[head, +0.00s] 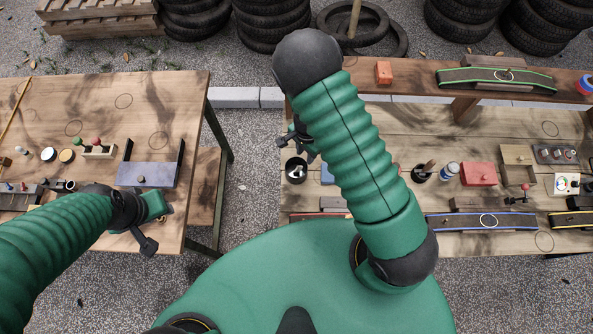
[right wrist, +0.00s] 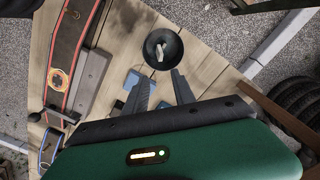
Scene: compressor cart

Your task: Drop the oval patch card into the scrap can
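The dark round can (head: 296,170) stands on the right-hand bench near its left edge. In the right wrist view the can (right wrist: 178,42) is just beyond my fingertips, with pale pieces (right wrist: 160,52) inside; their shape is too small to tell. My right gripper (right wrist: 161,80) is open and appears empty, its fingers pointing at the can. In the head view my right gripper (head: 301,139) is partly hidden behind my arm, just above the can. My left gripper (head: 150,225) is over the front of the left bench; its fingers are unclear. I cannot pick out the oval patch card for sure.
Blue flat pieces (right wrist: 132,80) lie beside my right fingers. A belt strip with an orange oval mark (right wrist: 59,80) lies farther left. A red box (head: 478,174) and a white card with coloured spots (head: 566,184) sit on the right bench. A gap separates the benches.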

